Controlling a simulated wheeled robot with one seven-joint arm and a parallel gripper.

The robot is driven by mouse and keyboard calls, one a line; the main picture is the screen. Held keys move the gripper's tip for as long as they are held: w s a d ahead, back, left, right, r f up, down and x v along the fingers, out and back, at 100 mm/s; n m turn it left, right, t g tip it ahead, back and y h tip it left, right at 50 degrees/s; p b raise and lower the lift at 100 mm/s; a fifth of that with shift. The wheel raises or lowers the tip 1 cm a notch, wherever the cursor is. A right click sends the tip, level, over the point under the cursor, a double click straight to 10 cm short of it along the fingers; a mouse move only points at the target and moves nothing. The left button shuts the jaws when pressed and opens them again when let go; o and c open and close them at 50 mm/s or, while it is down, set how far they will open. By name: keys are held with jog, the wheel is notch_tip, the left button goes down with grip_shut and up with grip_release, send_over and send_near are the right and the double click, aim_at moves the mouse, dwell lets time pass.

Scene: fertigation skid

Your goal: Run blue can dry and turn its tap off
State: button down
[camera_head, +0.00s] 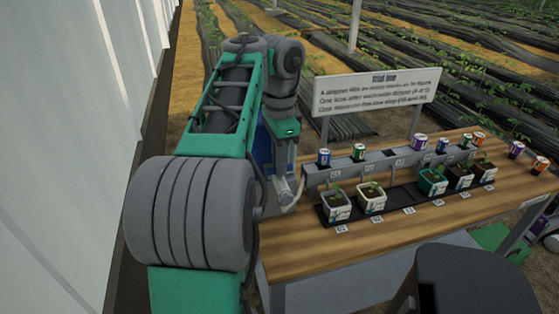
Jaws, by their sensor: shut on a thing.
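A blue can (324,157) with a white label stands upright at the left end of a grey rail (345,172) on the wooden bench. A second blue-looking can (442,145) stands farther right on the rail. My gripper (291,194) is low at the rail's left end, just left of and below the first blue can. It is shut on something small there. My gripper hides it, so I cannot tell for sure that it is a tap. Whether the can holds liquid cannot be seen.
Potted seedlings, including a white pot (336,208), stand on a black tray (390,209) before the rail. Green, purple and orange cans stand along the rail and at the right. A sign (376,91) rises behind. A dark stool (470,280) is in front; a pale wall (75,130) is left.

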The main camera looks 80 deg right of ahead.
dwell(0.4)
jog(key=c, duration=1.4)
grip_release()
jog(key=shift+c, duration=0.2)
notch_tip(320, 180, up, 8)
jog(key=p, duration=0.7)
jog(key=shift+f, duration=0.1)
